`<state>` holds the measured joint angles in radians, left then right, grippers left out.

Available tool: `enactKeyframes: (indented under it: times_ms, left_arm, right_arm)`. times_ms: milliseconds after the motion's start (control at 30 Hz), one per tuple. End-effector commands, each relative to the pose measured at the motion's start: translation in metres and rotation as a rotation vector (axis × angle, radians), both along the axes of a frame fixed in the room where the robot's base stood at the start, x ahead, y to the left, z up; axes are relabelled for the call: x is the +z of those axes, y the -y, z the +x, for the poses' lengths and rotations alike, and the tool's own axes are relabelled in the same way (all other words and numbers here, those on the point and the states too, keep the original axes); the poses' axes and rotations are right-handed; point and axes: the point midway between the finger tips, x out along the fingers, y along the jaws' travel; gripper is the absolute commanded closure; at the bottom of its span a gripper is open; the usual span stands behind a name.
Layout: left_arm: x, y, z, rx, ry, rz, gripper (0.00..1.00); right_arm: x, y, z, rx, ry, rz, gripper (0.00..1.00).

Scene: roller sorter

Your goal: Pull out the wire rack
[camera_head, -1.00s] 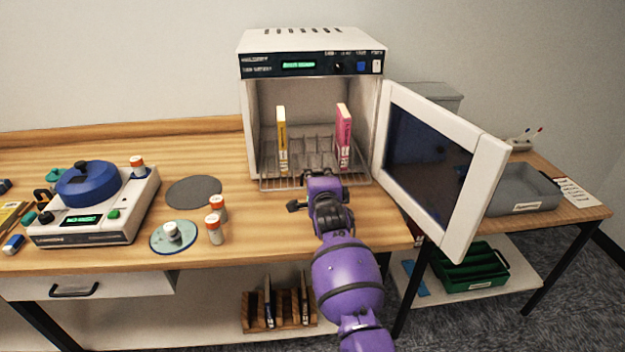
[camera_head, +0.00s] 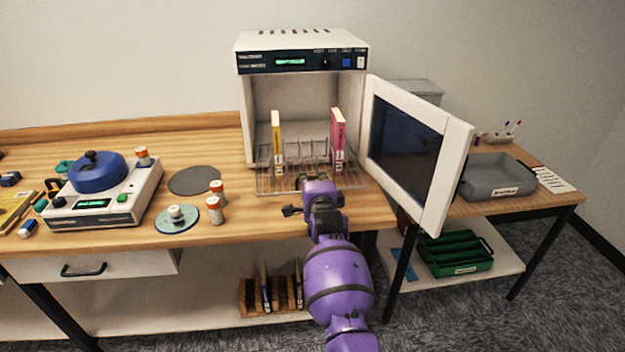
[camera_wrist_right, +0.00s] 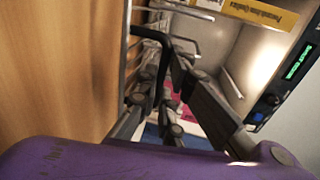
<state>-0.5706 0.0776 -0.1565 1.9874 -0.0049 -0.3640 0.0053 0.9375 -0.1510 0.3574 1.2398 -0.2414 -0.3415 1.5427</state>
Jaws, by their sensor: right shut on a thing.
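The wire rack (camera_head: 268,184) sticks partly out of the open white oven (camera_head: 302,52), its front edge over the bench top. A yellow book (camera_head: 277,140) and a pink book (camera_head: 337,140) stand upright in its wire dividers. My right gripper (camera_head: 317,184) is at the middle of the rack's front edge and is shut on it. The exact contact is hidden by my purple wrist in the head view. In the right wrist view the dark fingers (camera_wrist_right: 165,115) lie close to the rack's wires (camera_wrist_right: 180,12). My left gripper is not in view.
The oven door (camera_head: 420,150) stands wide open to the right of the rack. The bench top directly before the oven is clear.

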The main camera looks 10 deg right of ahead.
Motion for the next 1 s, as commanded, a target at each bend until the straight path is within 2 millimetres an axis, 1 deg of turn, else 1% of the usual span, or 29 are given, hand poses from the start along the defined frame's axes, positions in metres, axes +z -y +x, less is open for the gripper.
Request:
enactKeyframes:
  times_ms: [33, 267, 300, 400, 767, 867, 1000]
  left_arm:
    - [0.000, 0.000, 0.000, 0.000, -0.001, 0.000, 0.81]
    - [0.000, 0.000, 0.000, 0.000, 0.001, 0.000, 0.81]
    - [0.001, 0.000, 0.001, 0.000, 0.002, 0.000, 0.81]
    - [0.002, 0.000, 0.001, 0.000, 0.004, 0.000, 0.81]
    - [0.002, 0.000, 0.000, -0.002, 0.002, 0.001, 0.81]
    - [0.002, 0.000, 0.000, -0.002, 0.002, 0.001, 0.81]
    - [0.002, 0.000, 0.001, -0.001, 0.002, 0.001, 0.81]
  right_arm:
    - [-0.005, -0.001, -0.001, 0.001, -0.008, 0.000, 1.00]
    - [-0.005, -0.001, -0.001, 0.001, -0.009, 0.000, 1.00]
    - [-0.005, -0.001, -0.001, 0.001, -0.009, 0.000, 0.88]
    - [-0.005, -0.001, -0.001, 0.001, -0.008, 0.000, 0.76]
    - [-0.001, 0.000, -0.003, 0.000, -0.003, 0.000, 0.76]
    - [0.000, 0.000, -0.011, -0.001, -0.002, 0.000, 0.76]
    - [0.004, 0.000, -0.033, -0.001, -0.001, 0.002, 0.76]
